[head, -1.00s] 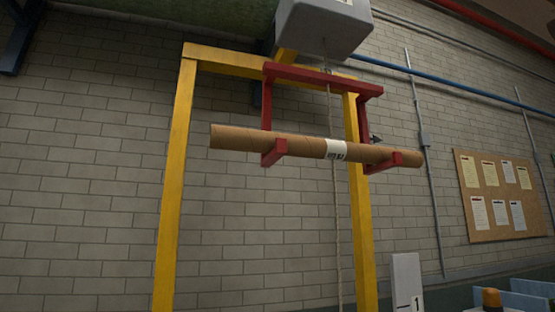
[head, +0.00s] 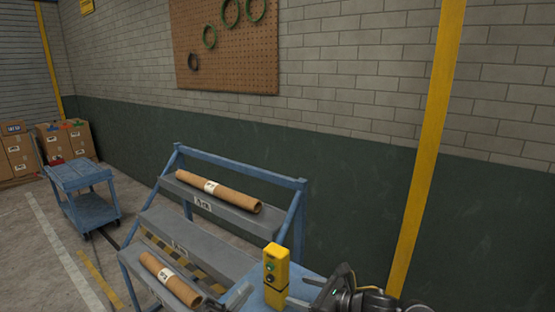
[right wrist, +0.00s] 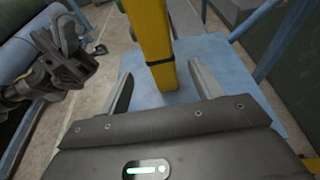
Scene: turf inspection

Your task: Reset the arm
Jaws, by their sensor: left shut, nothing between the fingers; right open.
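A yellow control box (head: 276,266) with green buttons stands on a blue surface at the bottom centre of the head view. My right gripper (head: 303,292) is open just to the right of it. In the right wrist view, the yellow post (right wrist: 153,40) with a dark band shows between the spread fingers of my right gripper (right wrist: 160,70), with gaps on both sides. My left gripper (head: 238,298) is shut and empty, low at the left of the box and partly cut off. A dark gripper, my left one (right wrist: 62,42), also shows at the upper left of the right wrist view.
A blue stepped rack (head: 240,157) holds a brown tube (head: 218,190) on its top shelf and another tube (head: 170,278) lower down. A blue cart (head: 80,178) and cardboard boxes (head: 65,140) stand at the left. A yellow upright (head: 428,150) rises at the right.

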